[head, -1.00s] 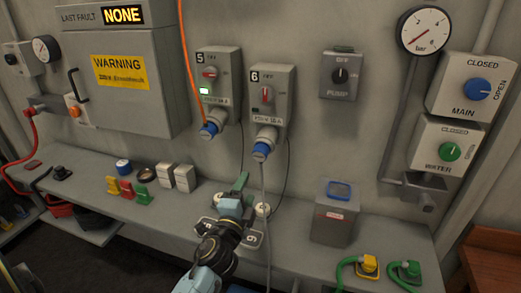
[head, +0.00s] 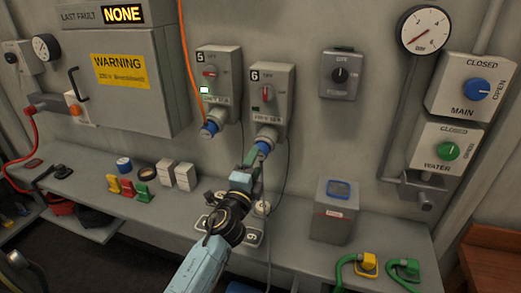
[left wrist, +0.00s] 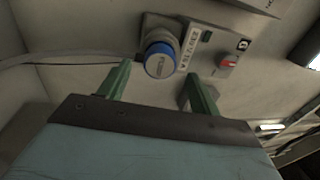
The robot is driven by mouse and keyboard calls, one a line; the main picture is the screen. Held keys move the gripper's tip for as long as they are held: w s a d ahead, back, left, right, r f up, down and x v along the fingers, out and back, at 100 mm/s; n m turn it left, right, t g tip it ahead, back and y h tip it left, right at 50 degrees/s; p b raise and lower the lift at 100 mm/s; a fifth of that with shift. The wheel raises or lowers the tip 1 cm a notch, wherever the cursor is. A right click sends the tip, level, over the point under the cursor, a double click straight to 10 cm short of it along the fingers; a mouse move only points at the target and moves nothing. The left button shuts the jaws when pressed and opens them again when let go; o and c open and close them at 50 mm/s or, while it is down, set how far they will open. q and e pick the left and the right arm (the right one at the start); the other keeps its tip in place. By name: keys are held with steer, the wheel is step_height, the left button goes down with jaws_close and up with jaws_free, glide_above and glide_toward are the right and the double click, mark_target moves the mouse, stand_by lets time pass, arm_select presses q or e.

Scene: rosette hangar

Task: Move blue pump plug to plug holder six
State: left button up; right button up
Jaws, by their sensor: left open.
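The blue pump plug (head: 264,148) sits in the socket of box six (head: 270,95) on the wall. Its round blue end with lettering (left wrist: 160,60) also shows in the left wrist view. My left gripper (head: 254,162) is just below the plug, open and empty. Its two green fingers (left wrist: 158,84) stand on either side, a little short of the plug, with no visible contact. Plug holder six (head: 262,208) is on the bench behind my left arm, mostly hidden; its plate marked 6 (head: 251,238) shows. My right gripper is out of view.
Box five (head: 217,82), left of box six, has a blue plug (head: 209,128) with an orange cable. A grey box (head: 335,212) stands on the bench at right. Cables hang below box six.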

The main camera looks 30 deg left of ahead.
mark_target(259, 156)
arm_select(q)
steer(key=shift+x, duration=2.1)
steer(key=c, duration=1.3)
steer(key=shift+s+f, duration=0.15)
steer(key=shift+s+d, duration=0.15)
steer(key=shift+s, duration=0.5)
steer(key=shift+v, duration=2.2)
